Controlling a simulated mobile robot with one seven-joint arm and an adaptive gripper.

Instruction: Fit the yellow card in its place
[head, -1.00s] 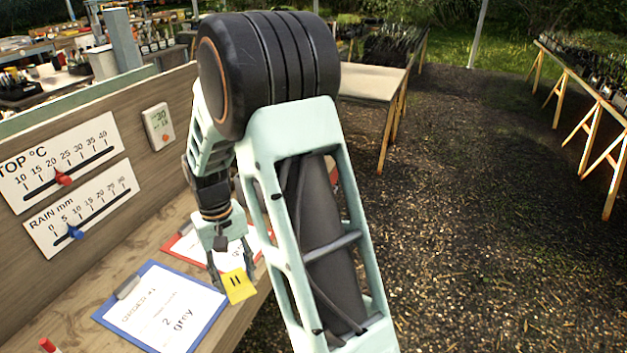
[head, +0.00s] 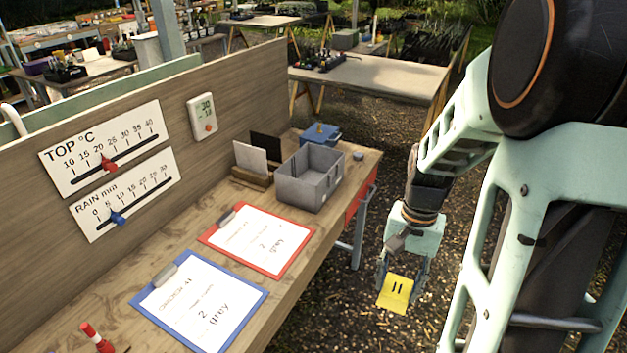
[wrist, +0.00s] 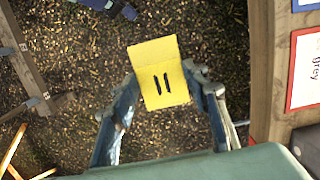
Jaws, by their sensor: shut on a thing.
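The yellow card (head: 395,293) has two black strokes on it. My gripper (head: 401,279) is shut on it and holds it over the gravel, to the right of the workbench's front edge. In the wrist view the card (wrist: 158,72) sits between the two fingertips (wrist: 163,85), its far part sticking out beyond them. A small wooden holder (head: 252,178) on the bench carries a white card (head: 250,158) and a black card (head: 265,147). Whether the holder has a free slot I cannot tell.
The wooden bench (head: 190,247) bears a blue clipboard (head: 203,330), a red clipboard (head: 258,240), a grey open bin (head: 308,182) and a blue box (head: 321,133). A back panel (head: 240,85) with two slider scales stands behind. Open gravel lies right of the bench.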

